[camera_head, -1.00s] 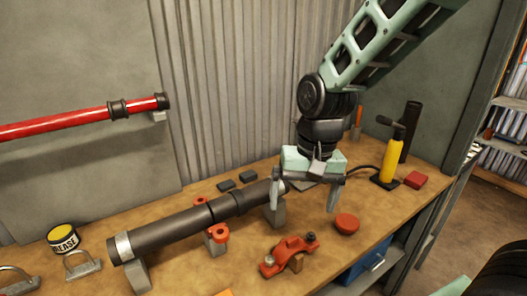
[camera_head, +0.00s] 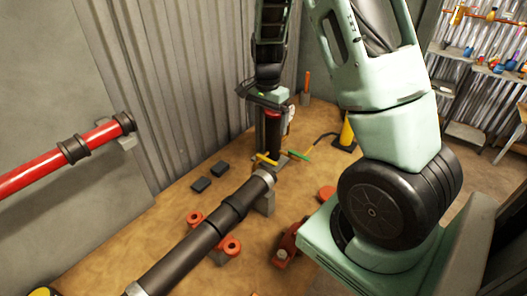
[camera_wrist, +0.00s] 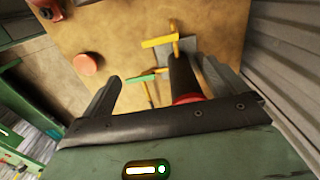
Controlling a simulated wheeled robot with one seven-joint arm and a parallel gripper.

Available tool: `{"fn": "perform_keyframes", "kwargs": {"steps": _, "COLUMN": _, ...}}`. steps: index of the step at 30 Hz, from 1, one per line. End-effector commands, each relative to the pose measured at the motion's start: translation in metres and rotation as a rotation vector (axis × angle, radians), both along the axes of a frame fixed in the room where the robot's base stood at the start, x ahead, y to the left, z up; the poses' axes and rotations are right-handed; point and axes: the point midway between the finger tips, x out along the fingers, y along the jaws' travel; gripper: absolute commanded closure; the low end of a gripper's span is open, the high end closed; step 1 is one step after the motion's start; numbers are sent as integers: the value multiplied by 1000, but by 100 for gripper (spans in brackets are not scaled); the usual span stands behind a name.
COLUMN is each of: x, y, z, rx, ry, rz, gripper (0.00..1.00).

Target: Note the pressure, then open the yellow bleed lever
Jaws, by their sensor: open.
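The yellow bleed lever (camera_head: 266,160) sticks out low on a dark upright fitting with a red band (camera_head: 272,119) at the back of the bench. In the wrist view the yellow lever (camera_wrist: 160,41) lies beyond the fingertips, on the black body near a grey block. A green lever (camera_head: 300,154) is beside it, also in the wrist view (camera_wrist: 142,78). A small pale part (camera_head: 291,113), perhaps the gauge, shows edge-on; no pressure can be read. My gripper (camera_head: 265,97) is open at the fitting's top, with the red band (camera_wrist: 188,99) between its fingers in the wrist view.
A dark pipe (camera_head: 195,248) lies on supports in front, with red clamps (camera_head: 229,246) beside it. The corrugated wall (camera_head: 170,70) is close behind.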

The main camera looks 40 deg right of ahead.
Motion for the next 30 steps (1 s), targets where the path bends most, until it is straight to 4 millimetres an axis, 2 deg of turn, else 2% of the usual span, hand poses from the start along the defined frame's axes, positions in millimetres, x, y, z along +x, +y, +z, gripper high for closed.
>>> {"fn": "perform_keyframes", "kwargs": {"steps": 6, "x": -2, "y": 0, "z": -46, "rx": 2, "ry": 6, "rz": -1, "gripper": 3}}
{"fn": "perform_keyframes", "kwargs": {"steps": 15, "x": -2, "y": 1, "z": -104, "rx": 3, "ry": 5, "rz": -1, "gripper": 3}}
{"fn": "perform_keyframes", "kwargs": {"steps": 22, "x": 0, "y": 0, "z": -128, "rx": 1, "ry": 0, "rz": 1, "gripper": 3}}
{"fn": "perform_keyframes", "kwargs": {"steps": 30, "x": 0, "y": 1, "z": -135, "rx": 0, "ry": -1, "rz": 2, "gripper": 3}}
